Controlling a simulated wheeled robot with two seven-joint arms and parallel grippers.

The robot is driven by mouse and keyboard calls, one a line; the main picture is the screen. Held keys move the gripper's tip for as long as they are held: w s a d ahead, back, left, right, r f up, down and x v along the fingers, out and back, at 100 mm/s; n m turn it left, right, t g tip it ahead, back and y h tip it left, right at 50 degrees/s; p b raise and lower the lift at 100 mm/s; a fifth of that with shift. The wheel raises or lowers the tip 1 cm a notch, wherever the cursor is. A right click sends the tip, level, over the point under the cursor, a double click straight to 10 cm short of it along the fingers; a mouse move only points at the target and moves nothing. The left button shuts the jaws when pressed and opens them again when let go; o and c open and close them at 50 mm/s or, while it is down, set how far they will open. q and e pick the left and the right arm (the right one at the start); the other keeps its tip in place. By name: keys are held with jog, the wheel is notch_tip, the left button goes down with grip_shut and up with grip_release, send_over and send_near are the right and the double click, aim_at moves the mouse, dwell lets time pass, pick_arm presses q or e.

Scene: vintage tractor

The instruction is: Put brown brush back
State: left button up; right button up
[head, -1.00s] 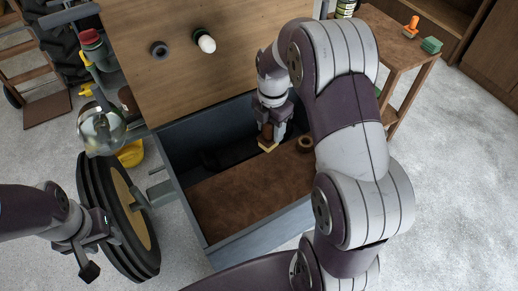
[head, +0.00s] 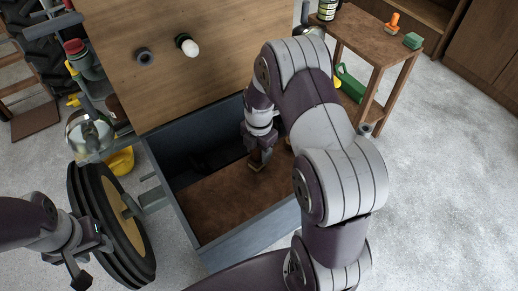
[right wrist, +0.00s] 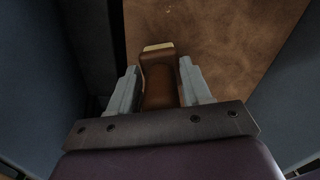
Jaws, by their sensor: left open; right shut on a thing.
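The brown brush (head: 256,166) has a brown handle and a pale yellowish end. My right gripper (head: 261,151) is shut on it, inside the open blue-grey drawer (head: 230,247). In the right wrist view the brush (right wrist: 159,82) stands between the two grey fingers of the right gripper (right wrist: 160,76), its pale end pointing away over the brown drawer floor (right wrist: 215,35). I cannot tell whether the brush touches the floor. My left gripper (head: 92,258) is open and empty at the lower left, beside a wheel, away from the drawer.
A wooden worktop (head: 205,85) above the drawer holds a dark ring (head: 144,56) and a white-tipped bulb (head: 188,46). A side table (head: 365,45) at upper right holds an orange-handled tool and a green block. The wheel (head: 113,225) stands left of the drawer. My right arm hides the drawer's right part.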

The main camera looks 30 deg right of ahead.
jog(key=shift+s+f, duration=0.1)
jog(key=o, duration=1.2)
jog(key=shift+f, duration=0.1)
jog(key=shift+c, duration=0.2)
